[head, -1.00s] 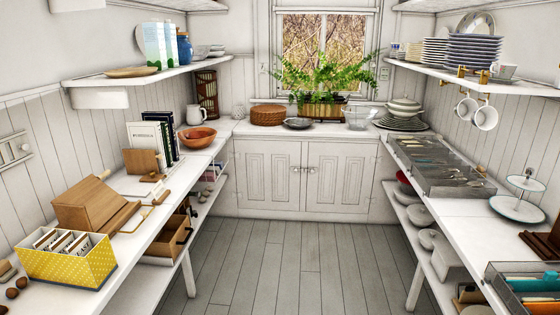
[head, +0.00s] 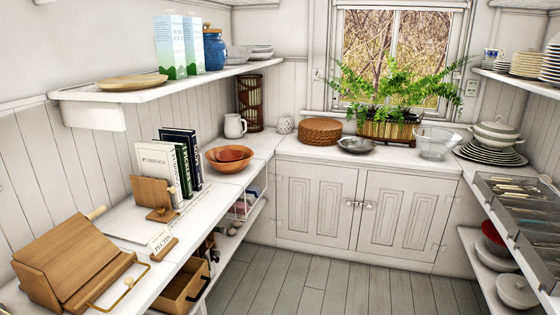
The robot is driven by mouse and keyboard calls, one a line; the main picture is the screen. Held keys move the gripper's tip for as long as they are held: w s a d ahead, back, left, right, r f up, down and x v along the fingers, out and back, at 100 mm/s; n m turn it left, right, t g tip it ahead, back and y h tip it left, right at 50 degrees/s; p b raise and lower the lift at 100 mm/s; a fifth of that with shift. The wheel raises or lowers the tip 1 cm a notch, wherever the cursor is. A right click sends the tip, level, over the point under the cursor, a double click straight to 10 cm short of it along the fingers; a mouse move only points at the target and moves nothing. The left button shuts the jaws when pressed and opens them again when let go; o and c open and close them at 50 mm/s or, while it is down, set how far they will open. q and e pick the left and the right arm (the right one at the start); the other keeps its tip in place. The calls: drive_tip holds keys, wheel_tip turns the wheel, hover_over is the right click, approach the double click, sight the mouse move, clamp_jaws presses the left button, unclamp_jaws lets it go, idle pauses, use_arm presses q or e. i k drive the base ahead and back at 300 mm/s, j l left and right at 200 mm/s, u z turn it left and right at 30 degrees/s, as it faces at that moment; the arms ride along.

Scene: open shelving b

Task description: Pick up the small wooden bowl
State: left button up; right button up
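A reddish-brown wooden bowl (head: 214,164) stands on the left counter, near the far corner. A smaller, darker wooden bowl (head: 231,154) appears to sit inside it, showing just above the near rim. Neither of my grippers is in view.
Upright books (head: 170,165) and a wooden stand (head: 153,195) are nearer on the same counter. A white jug (head: 234,125) stands behind the bowls. An upper shelf (head: 190,80) hangs over the left counter. The floor (head: 330,285) between the counters is clear.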

sight(229, 156)
drive_tip(key=i+l+u, duration=0.15)
drive_tip(key=i+u, duration=0.15)
drive_tip(key=i, duration=0.15)
drive_tip(key=i+l+u, duration=0.3)
drive_tip(key=i, duration=0.15)
drive_tip(key=u, duration=0.55)
drive_tip(key=i+l+u, duration=0.2)
drive_tip(key=l+u, duration=0.2)
drive_tip(key=l, duration=0.15)
drive_tip(key=i+l+u, duration=0.15)
drive_tip(key=l, duration=0.2)
drive_tip(key=i+l+u, duration=0.1)
drive_tip(key=l, duration=0.9)
drive_tip(key=i+l+u, duration=0.1)
drive_tip(key=l, duration=0.85)
drive_tip(key=i+l+u, duration=0.1)
drive_tip(key=l, duration=0.95)
drive_tip(key=i+j, duration=0.05)
drive_tip(key=i, duration=0.05)
